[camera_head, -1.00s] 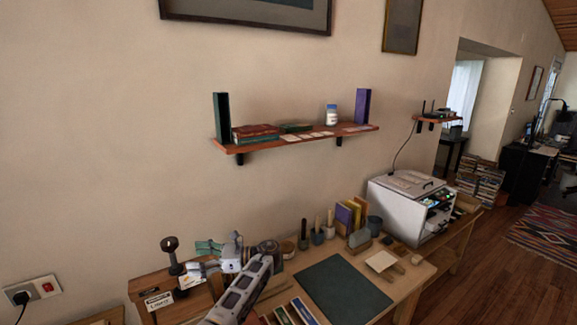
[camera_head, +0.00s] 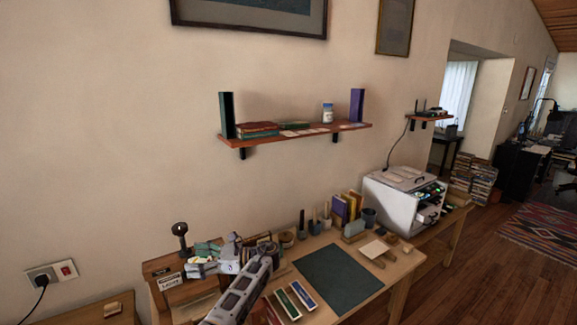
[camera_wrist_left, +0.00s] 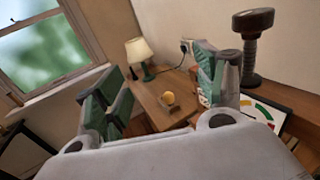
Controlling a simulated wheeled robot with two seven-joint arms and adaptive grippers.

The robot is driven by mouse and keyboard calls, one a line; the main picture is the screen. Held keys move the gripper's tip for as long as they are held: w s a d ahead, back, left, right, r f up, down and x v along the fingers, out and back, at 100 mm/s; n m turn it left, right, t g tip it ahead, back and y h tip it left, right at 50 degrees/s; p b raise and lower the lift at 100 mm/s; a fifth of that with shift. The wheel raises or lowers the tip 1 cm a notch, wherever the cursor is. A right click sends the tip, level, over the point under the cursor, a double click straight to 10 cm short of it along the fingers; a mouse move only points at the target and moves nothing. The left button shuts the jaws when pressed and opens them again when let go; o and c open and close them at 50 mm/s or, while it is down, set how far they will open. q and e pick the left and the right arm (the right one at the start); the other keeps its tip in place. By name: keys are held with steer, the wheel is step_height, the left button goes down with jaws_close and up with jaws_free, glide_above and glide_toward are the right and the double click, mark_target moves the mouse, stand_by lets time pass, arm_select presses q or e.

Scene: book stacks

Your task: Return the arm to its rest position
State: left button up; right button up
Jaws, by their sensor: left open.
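My left arm comes in from the bottom of the head view, and its left gripper (camera_head: 208,258) is over the left end of the wooden workbench (camera_head: 405,266). In the left wrist view its two green-padded fingers (camera_wrist_left: 158,95) stand wide apart with nothing between them. My right gripper is not in view.
A dark stand with a round top (camera_head: 181,238) is close beside the left gripper. A wall shelf (camera_head: 300,134) hangs above.

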arm_select(q)
steer(key=s+f+n+t+h, duration=0.1)
steer(key=s+f+n+h, duration=0.2)
steer(key=s+f+h, duration=0.55)
steer(key=s+f+n+t+h, duration=0.1)
steer(key=s+f+n, duration=0.35)
steer(key=f, duration=0.85)
steer(key=s+d+f+n+t+h, duration=0.1)
steer(key=s+d+n+h, duration=0.2)
steer(key=s, duration=0.8)
steer(key=s+d+r+n+t+h, duration=0.25)
steer(key=s+r+n+h, duration=0.35)
steer(key=s, duration=0.4)
step_height(320, 180, down, 34)
steer(key=s+m+g+b, duration=0.2)
steer(key=s+a+f, duration=0.1)
steer(key=s+f, duration=0.9)
steer(key=s, duration=0.1)
steer(key=s+a+f+g+b, duration=0.1)
steer(key=s+a+f, duration=0.1)
steer(key=s+f, duration=0.9)
steer(key=shift+s+a, duration=0.25)
